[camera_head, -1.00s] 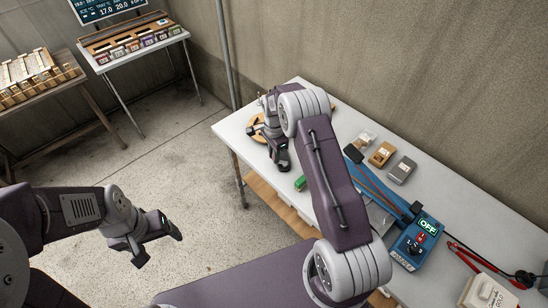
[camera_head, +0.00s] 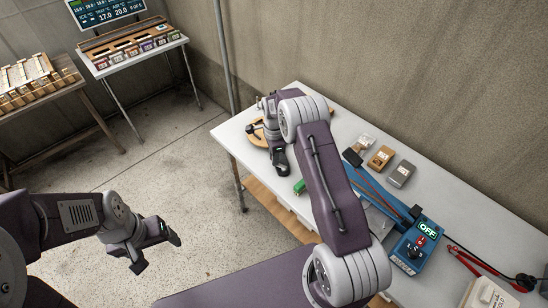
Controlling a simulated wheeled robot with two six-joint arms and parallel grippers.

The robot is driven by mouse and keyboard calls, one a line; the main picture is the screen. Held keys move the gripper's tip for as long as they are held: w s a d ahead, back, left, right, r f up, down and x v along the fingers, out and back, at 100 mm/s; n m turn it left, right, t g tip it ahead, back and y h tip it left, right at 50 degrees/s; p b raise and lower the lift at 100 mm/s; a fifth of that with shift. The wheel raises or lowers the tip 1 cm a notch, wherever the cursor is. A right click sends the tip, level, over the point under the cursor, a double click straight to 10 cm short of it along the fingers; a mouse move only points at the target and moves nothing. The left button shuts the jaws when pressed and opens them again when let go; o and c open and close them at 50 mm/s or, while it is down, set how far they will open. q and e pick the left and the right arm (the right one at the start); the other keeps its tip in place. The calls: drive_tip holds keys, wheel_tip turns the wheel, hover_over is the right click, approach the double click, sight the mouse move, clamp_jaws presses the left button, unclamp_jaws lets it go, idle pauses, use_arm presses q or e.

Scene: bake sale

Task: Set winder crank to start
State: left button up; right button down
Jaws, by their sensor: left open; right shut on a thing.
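The winder shows as a round wooden piece (camera_head: 255,138) at the far left end of the white table, mostly covered by my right arm. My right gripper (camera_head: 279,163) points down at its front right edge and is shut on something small. This seems to be the winder crank, but the jaws and wrist hide the contact and the crank's angle. My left gripper (camera_head: 158,250) is open and empty over the bare floor, well left of the table.
Several small boxes, including a tan one (camera_head: 380,157), lie farther back. The floor between the tables is clear.

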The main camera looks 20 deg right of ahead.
drive_tip(key=c, duration=1.4)
unclamp_jaws()
drive_tip(key=shift+o, duration=0.2)
wheel_tip(320, 180, up, 9)
drive_tip(key=shift+w+r+b, duration=0.1)
drive_tip(key=shift+b, duration=0.35)
